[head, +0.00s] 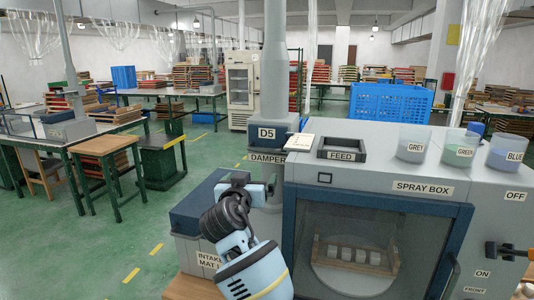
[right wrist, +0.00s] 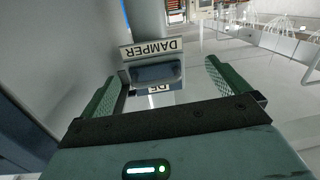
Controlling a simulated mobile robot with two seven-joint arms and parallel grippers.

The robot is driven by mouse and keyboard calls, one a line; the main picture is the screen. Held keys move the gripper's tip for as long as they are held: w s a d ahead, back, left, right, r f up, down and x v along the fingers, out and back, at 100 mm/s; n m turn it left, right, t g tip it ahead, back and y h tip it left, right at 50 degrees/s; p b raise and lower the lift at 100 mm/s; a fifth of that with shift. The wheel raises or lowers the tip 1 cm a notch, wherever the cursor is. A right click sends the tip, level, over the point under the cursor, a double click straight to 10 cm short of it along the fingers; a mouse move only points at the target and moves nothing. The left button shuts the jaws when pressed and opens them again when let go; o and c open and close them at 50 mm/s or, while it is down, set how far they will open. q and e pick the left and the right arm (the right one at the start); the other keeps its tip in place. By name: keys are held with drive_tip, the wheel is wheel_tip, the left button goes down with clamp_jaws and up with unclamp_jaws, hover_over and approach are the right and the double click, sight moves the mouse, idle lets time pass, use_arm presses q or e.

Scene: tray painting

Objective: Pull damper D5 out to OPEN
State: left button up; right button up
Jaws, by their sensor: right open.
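Damper D5 is a dark blue-grey housing on the grey vertical duct, with a D5 label (head: 267,133) and a DAMPER label (head: 267,158) beneath it. My right gripper (head: 246,188) is below and in front of it in the head view, and my wrist hides part of the duct there. In the right wrist view the DAMPER plate (right wrist: 152,47) appears upside down. A blue-grey damper block (right wrist: 155,73) lies between the two spread green fingers, with visible gaps on both sides. I cannot tell how far the damper is pulled out. My left gripper is not in view.
The spray box (head: 380,190) stands right of the duct, with the feed tray (head: 343,149) and several paint cups on top. A blue-topped intake box (head: 196,213) stands left of my wrist. Green floor (head: 120,235) is clear farther left.

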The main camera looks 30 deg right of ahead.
drive_tip(key=m+h, duration=0.1)
drive_tip(key=m, duration=0.1)
approach(262, 151)
drive_tip(key=x, duration=0.3)
drive_tip(key=shift+g, duration=0.4)
drive_tip(key=x, duration=0.6)
drive_tip(key=shift+w+r+p, duration=0.1)
drive_tip(key=shift+r+p, duration=0.2)
drive_tip(key=shift+r, duration=0.05)
drive_tip(key=shift+x, duration=0.8)
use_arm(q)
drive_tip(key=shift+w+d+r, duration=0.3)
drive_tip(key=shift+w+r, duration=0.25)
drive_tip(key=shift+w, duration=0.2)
use_arm(e)
drive_tip(key=shift+f, duration=0.15)
